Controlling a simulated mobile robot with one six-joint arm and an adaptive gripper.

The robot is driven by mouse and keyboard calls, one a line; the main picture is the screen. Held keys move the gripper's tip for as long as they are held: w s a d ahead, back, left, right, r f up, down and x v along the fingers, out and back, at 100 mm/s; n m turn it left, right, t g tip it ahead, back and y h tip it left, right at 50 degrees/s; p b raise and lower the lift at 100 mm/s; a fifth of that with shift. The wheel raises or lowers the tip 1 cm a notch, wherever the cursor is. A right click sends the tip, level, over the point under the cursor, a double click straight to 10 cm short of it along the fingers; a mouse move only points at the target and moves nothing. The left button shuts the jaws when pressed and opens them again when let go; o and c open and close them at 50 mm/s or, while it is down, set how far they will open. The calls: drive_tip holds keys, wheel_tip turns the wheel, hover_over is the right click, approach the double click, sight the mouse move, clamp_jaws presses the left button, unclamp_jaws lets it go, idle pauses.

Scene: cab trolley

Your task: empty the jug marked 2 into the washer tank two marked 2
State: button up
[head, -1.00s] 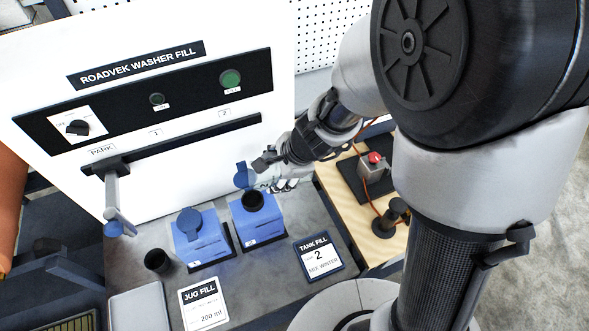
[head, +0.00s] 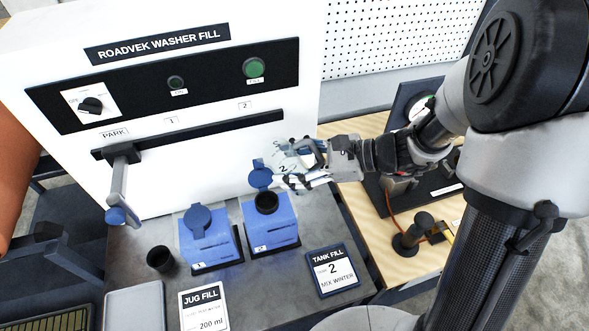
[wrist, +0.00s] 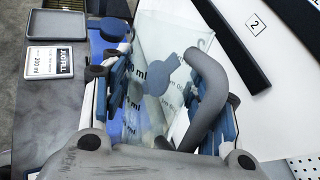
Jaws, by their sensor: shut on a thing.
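My gripper (head: 298,165) is shut on a clear jug (head: 283,160) with a 2 on it. In the wrist view the jug (wrist: 150,50) shows printed ml marks between my fingers; whether liquid is inside, I cannot tell. Washer tank two (head: 270,225) is the right-hand blue tank, marked 2. Its dark round mouth (head: 266,203) is open and its blue cap (head: 260,176) stands up behind it. The jug is close to this cap, behind and slightly right of the mouth. I cannot tell its exact tilt or whether it touches the cap.
Tank one (head: 210,240) stands left with its cap (head: 198,218) shut. A black cup (head: 160,259), grey tray (head: 136,307), jug-fill card (head: 204,307) and tank-fill card (head: 332,270) lie around. The fill arm (head: 119,190) hangs at PARK. A wooden bench (head: 390,215) is right.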

drive_tip(key=y+b, duration=0.1)
drive_tip(key=a+m+y+b, duration=0.1)
drive_tip(key=y, duration=0.1)
drive_tip(key=shift+s+f, duration=0.1)
drive_tip(key=shift+f, duration=0.05)
drive_tip(key=shift+a+r+m+y+b, duration=0.2)
drive_tip(key=shift+a+m+y+b, duration=0.1)
drive_tip(key=shift+y+b, duration=0.45)
drive_tip(key=shift+s+r, duration=0.1)
